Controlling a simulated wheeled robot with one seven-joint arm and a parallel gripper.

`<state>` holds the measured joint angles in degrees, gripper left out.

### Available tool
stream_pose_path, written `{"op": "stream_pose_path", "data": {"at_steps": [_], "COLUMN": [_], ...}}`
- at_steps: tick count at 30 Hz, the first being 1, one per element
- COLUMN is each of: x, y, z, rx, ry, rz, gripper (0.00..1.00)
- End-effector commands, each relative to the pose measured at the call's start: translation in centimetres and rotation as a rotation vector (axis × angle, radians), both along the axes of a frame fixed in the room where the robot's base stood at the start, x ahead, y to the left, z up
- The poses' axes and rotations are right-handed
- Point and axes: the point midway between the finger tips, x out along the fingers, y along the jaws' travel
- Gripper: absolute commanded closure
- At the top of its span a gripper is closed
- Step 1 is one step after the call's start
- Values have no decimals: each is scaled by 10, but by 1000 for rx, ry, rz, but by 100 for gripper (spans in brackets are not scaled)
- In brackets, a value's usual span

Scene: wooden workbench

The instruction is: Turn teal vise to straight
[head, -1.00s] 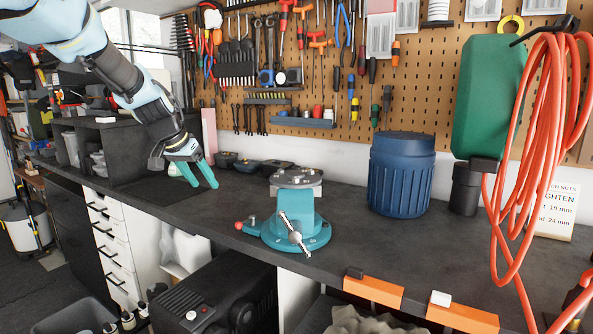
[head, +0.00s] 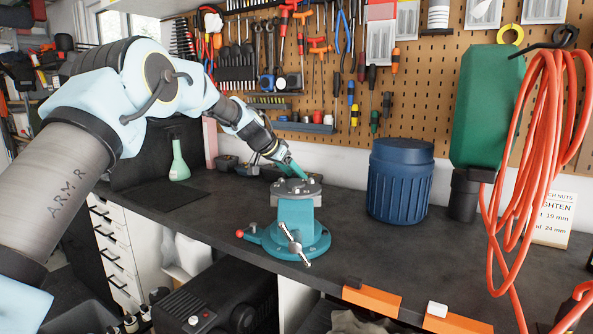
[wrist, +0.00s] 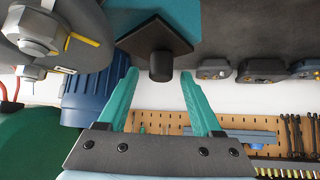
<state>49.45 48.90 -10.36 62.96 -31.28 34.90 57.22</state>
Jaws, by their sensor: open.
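The teal vise (head: 294,218) stands on the bench on its round base. Its silver screw handle (head: 291,240) points toward the front, tilted. A red-knobbed lever (head: 241,234) sticks out from the base to the left. My gripper (head: 297,172) is behind the top of the vise, its teal fingers pointing down to the right; the fingertips are partly hidden. In the wrist view, my gripper (wrist: 158,78) is open, with a dark round stub (wrist: 160,66) on the vise's dark plate (wrist: 155,40) between the fingertips. I cannot tell whether the fingers touch it.
A blue barrel (head: 401,180) stands right of the vise. Several dark containers (head: 228,163) line the wall behind. A green spray bottle (head: 179,160) stands at the left. Orange hose (head: 540,170) hangs at the right. The bench in front of the barrel is clear.

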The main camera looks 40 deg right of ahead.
Motion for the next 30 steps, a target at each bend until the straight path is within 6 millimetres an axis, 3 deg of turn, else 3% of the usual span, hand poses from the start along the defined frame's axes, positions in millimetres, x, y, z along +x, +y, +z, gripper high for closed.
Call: {"op": "stream_pose_path", "data": {"at_steps": [6,16,30], "x": [0,1,1], "y": [-13,-14,-14], "z": [-12,-15,-14], "rx": [0,-1,0], "ry": [-1,-1,-1], "rz": [1,1,1], "gripper": [33,35,87]}}
